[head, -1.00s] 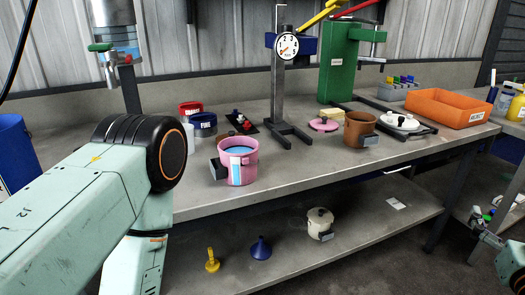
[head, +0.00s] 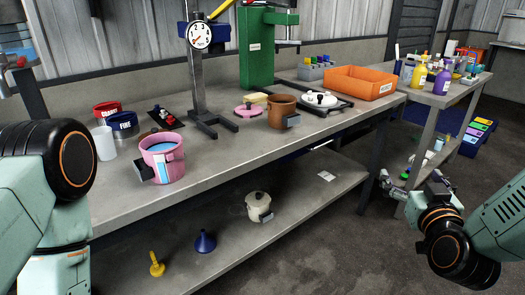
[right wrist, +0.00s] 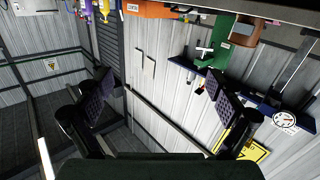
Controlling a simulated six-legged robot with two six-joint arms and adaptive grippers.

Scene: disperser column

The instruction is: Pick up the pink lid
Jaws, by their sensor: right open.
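The pink lid (head: 249,110) lies on the grey workbench, with a small knob on top. It is left of the brown pot (head: 281,112), in front of a yellow block. The pink pot (head: 163,160) stands open nearer the front, with blue inside. My right gripper (head: 394,184) is beyond the bench's right end, well to the right of the lid and apart from it. In the right wrist view its two dark finger pads (right wrist: 167,97) stand wide apart with nothing between them. My left arm shows at the left edge, but its gripper is hidden.
A white lid (head: 320,99) and an orange tray (head: 360,84) lie to the right. A cream pot (head: 258,205), blue funnel (head: 204,241) and yellow funnel (head: 156,265) are on the lower shelf.

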